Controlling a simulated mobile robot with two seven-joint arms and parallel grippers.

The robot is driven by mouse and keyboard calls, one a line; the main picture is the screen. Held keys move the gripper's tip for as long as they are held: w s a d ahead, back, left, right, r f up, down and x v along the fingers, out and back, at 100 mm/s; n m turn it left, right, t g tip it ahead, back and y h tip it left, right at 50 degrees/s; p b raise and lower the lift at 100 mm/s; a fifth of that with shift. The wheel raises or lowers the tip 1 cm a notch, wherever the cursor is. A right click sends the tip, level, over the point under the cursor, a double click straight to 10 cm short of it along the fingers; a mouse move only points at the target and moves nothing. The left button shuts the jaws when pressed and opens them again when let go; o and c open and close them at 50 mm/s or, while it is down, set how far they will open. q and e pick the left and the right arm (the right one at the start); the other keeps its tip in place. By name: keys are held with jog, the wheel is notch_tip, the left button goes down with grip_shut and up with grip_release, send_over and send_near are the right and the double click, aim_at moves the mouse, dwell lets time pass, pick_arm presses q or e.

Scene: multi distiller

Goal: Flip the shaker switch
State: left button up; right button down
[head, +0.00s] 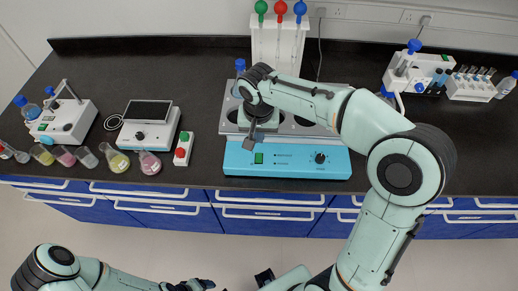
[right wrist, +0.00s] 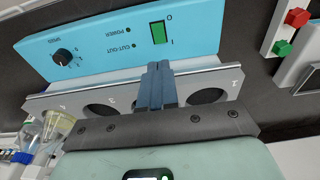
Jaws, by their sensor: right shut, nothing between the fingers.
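The blue-fronted machine (head: 290,166) stands on the black bench and has a green rocker switch (head: 258,158) at the left of its front panel. In the right wrist view the switch (right wrist: 158,32) is marked O and I, beside the POWER and CUT-OUT lights. My right gripper (head: 250,144) is shut and empty. Its fingertips (right wrist: 158,66) point at the panel just beside the switch and look a little apart from it. My left gripper (head: 190,285) is low at the bottom edge, partly cut off, and its jaws are unclear.
A speed knob (head: 320,158) is on the same panel. A box with red and green buttons (head: 183,148) stands left of the machine. Flasks (head: 117,160), a screen device (head: 148,120) and another instrument (head: 62,118) are further left. A rack with coloured bulbs (head: 280,42) stands behind.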

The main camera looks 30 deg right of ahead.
aim_at(259, 154)
jog(key=f, duration=0.6)
jog(key=w+f, duration=0.1)
jog(key=f, duration=0.2)
jog(key=shift+d, duration=0.3)
pick_arm(q)
jog(key=shift+s+f, duration=0.15)
jog(key=shift+f, duration=0.05)
